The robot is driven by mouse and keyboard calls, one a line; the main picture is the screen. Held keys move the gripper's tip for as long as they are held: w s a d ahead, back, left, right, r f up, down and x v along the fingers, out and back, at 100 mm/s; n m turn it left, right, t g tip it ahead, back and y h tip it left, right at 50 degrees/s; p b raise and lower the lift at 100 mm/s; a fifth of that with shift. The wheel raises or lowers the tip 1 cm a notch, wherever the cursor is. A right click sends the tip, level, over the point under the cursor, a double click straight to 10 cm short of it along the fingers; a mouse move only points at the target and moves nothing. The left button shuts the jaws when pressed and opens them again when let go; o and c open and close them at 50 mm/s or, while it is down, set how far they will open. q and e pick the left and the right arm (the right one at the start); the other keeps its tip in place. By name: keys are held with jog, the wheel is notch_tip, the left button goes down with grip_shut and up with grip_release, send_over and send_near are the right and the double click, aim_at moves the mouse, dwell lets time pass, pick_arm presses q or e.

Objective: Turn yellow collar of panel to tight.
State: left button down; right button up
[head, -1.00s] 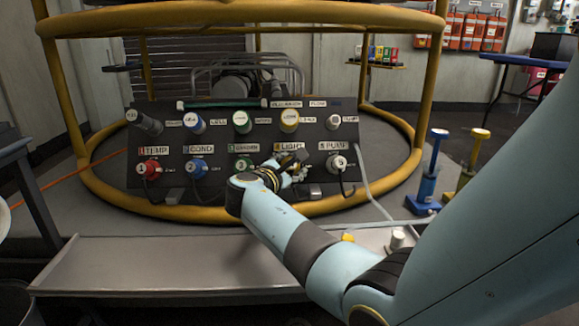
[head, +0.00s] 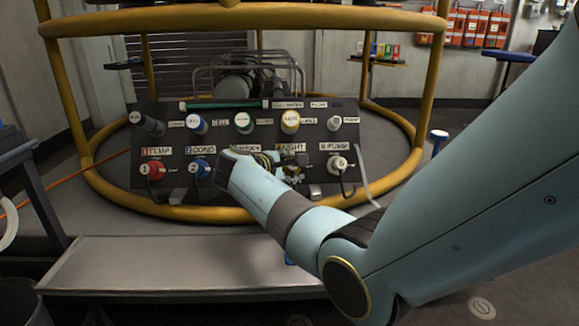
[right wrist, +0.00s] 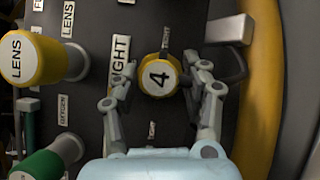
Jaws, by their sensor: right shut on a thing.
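The dark panel (head: 228,177) leans on the round stand, with a row of numbered collars along its lower part. In the head view my right gripper (head: 290,166) hides most of the collar, under the LIGHT sign (head: 292,147). My left gripper is out of view.
The red collar (head: 152,171) and blue collar (head: 199,170) sit to the left, the white PUMP collar (head: 340,164) close on the right. A yellow LENS cap (right wrist: 33,58) stands out nearby. Yellow rails ring the stand; a grey step (head: 180,265) lies in front.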

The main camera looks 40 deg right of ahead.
jog(key=shift+f, duration=0.1)
jog(key=o, duration=1.2)
jog(key=shift+c, duration=0.2)
jog(key=shift+a, duration=0.1)
jog(key=v, duration=0.7)
jog(key=shift+s+a, duration=0.15)
jog(key=shift+a, duration=0.05)
